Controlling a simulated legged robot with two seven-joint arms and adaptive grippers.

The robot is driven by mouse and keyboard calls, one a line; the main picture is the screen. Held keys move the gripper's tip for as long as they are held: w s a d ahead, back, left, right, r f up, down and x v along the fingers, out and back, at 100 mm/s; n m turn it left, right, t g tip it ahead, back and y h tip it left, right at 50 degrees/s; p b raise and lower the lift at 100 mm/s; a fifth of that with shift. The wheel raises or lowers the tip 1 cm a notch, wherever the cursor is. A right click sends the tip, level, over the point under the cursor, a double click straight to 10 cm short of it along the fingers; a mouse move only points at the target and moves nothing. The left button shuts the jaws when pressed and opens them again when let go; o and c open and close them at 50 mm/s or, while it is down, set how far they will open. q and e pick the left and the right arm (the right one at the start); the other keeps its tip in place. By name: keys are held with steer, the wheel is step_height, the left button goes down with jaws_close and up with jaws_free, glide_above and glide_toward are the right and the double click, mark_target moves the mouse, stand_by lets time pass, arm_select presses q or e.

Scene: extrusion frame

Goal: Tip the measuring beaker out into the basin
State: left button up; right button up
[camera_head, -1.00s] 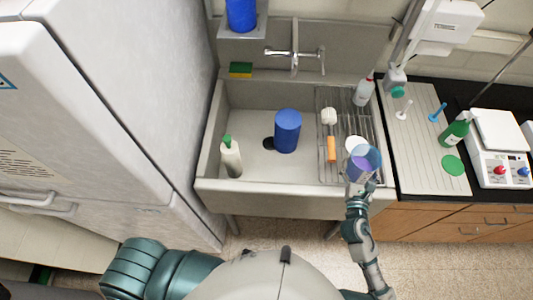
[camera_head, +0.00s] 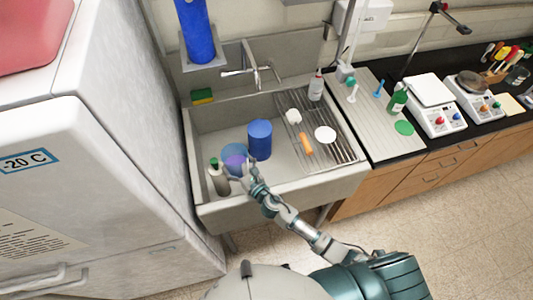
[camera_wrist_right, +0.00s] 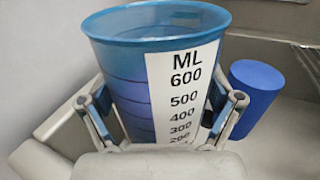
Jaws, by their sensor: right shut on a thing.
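The measuring beaker (camera_head: 235,158) is blue and see-through, with purple showing inside it. In the right wrist view the beaker (camera_wrist_right: 155,75) stands near upright with its ML scale facing the camera. My right gripper (camera_head: 250,177) is shut on it, one finger on each side. It holds the beaker over the left part of the basin (camera_head: 283,188), a grey sink. The beaker's base is hidden, so I cannot tell its height above the basin floor. My left gripper is out of view.
A blue cylinder (camera_head: 260,140) stands in the basin right of the beaker; it also shows in the wrist view (camera_wrist_right: 254,92). A bottle with a green cap (camera_head: 219,178) is close on the left. A rack (camera_head: 335,148) with a brush (camera_head: 305,144) and white disc covers the right side.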

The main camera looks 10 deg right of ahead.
steer(key=shift+a, duration=0.25)
steer(key=shift+r, duration=0.1)
